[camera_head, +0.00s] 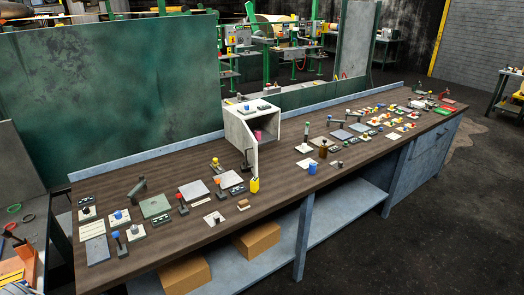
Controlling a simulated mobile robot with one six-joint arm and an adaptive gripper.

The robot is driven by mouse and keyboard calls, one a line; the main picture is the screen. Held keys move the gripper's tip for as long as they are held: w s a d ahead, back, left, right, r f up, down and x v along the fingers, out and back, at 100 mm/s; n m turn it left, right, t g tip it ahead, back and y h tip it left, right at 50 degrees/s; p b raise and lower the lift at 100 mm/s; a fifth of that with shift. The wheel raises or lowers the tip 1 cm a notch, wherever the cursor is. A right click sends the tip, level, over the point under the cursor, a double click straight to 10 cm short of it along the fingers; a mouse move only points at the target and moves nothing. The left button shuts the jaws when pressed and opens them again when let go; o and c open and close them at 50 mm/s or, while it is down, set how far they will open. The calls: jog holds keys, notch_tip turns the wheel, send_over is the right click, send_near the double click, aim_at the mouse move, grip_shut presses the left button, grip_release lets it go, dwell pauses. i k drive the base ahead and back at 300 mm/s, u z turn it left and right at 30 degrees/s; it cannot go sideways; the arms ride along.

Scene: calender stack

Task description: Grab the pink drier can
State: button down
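A small pink object (259,134), likely the pink drier can, sits inside a light grey open-fronted cabinet (237,128) on the long workbench. Only part of it shows, and it is too small to make out its full shape. The cabinet's door (254,163) stands open toward the front edge of the bench, with a yellow piece (255,185) at its near end. My gripper is not in view.
The brown workbench (285,185) holds many small controls, plates and levers at left and right. Cardboard boxes (257,240) sit on the lower shelf. Dark floor (430,230) lies open in front.

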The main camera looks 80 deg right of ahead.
aim_at(258, 132)
jog(key=z, duration=2.3)
jog(key=i, duration=1)
jog(key=z, duration=0.1)
